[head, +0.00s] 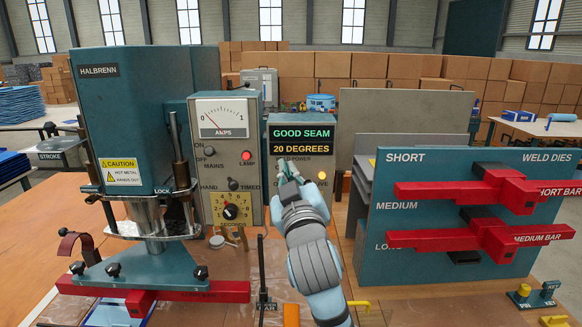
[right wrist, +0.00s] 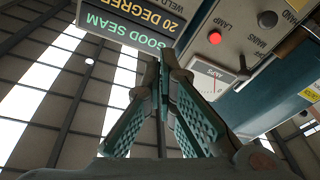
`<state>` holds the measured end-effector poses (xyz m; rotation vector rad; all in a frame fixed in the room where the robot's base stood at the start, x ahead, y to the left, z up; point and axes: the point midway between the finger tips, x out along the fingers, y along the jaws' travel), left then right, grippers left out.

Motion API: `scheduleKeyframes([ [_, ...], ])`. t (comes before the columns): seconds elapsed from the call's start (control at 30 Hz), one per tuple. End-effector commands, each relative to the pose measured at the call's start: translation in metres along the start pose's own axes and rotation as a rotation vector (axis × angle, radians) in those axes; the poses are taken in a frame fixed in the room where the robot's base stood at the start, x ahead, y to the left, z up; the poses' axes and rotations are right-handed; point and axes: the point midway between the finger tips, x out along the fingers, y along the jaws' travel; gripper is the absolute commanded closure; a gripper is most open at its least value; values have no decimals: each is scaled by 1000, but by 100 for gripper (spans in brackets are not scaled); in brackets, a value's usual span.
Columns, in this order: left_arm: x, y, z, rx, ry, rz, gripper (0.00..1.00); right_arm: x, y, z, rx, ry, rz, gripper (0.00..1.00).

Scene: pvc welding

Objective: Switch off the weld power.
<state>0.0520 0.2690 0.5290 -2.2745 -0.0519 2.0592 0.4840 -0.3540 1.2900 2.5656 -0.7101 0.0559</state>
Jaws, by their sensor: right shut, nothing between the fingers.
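The control panel (head: 228,165) carries an AMPS meter (head: 222,118), a MAINS switch (head: 209,151) and a red lamp (head: 246,155). The display (head: 301,139) to its right reads GOOD SEAM, 20 DEGREES. The weld power label below the display is partly covered by my right gripper (head: 287,172), and the switch there is hidden in the head view. In the right wrist view my right gripper (right wrist: 160,70) is shut and empty, its fingertips close to the display's edge. Contact with a switch cannot be told. My left gripper is not in view.
The blue press (head: 130,130) stands left, with a red bar (head: 205,292) at its base. The weld dies rack (head: 400,245) with red bars stands right. An amber light (head: 321,175) shows beside my right gripper. Small items lie on the bench near the front.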

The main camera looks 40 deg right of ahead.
Motion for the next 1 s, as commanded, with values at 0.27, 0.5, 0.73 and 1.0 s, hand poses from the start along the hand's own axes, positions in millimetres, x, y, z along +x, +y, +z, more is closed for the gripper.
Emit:
scheduleKeyframes([
  [0.27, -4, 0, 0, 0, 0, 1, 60, 52, 1, 0, -2, -4, 1, 100],
  [0.5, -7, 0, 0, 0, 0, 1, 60, 89, 0, 12, -4, -5, -1, 100],
  [0.73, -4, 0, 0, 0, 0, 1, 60, 79, 0, 37, -2, -2, -1, 100],
  [1.0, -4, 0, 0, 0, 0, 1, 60, 78, 0, 39, 0, -1, -2, 100],
])
